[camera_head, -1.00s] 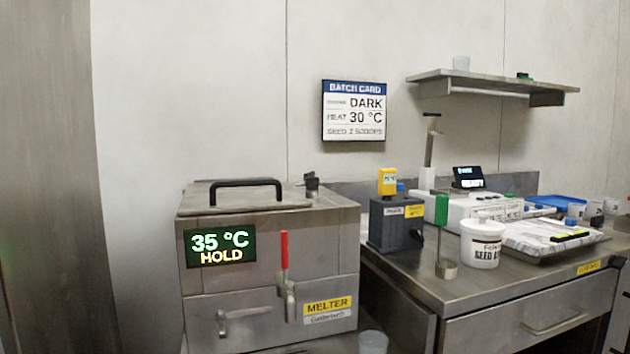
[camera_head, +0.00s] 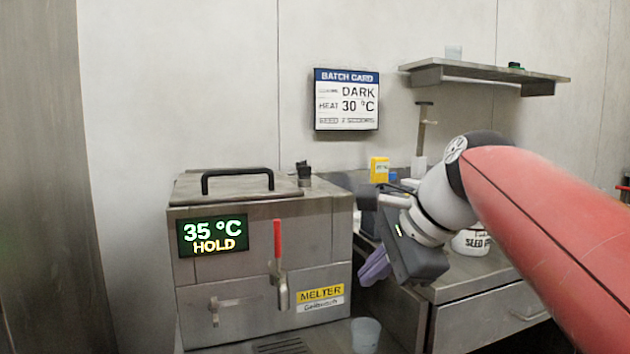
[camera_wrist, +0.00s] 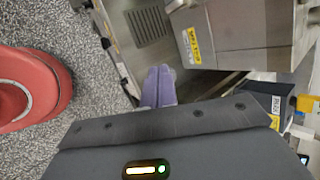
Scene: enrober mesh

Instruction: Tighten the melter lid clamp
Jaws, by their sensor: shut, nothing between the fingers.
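The melter (camera_head: 262,258) is a steel box at the left of the head view, with a green display reading 35 °C HOLD. Its lid (camera_head: 238,188) lies flat on top with a black handle. A small dark knob (camera_head: 304,173), which looks like the lid clamp, stands at the lid's right rear edge; how tight it is cannot be told. My gripper (camera_head: 374,270) is to the right of the melter, apart from it and lower than the lid. In the wrist view its purple fingers (camera_wrist: 159,88) are together and empty. The melter's side (camera_wrist: 237,35) also shows there, but not the clamp.
A red-handled tap (camera_head: 278,250) and a lever (camera_head: 229,306) stick out from the melter's front. A clear cup (camera_head: 365,334) stands low by its right corner. The right-hand counter (camera_head: 470,285) holds a seed tub (camera_head: 471,243) and a yellow device (camera_head: 379,170). The space above the lid is free.

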